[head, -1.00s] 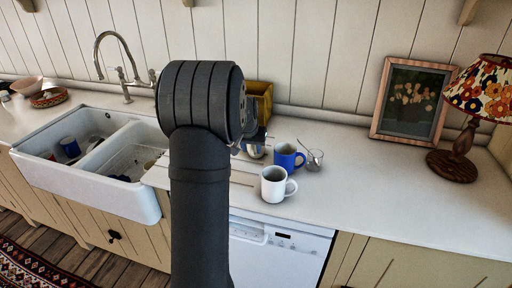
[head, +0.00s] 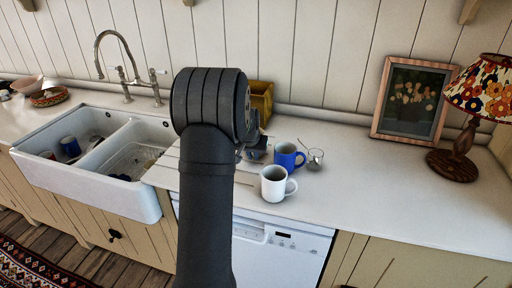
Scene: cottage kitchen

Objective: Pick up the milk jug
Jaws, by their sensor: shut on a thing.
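My gripper (head: 256,146) shows only in part, just right of my own dark arm, low over the counter. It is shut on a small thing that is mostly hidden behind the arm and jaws. This looks like the milk jug, but its outline is too small and covered to make out. Whether it touches the counter cannot be told.
A blue mug (head: 289,156) stands close to the right of my gripper, with a white mug (head: 273,186) in front. A glass with a spoon (head: 315,160) stands beside the blue mug. A yellow box (head: 261,98) is behind.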

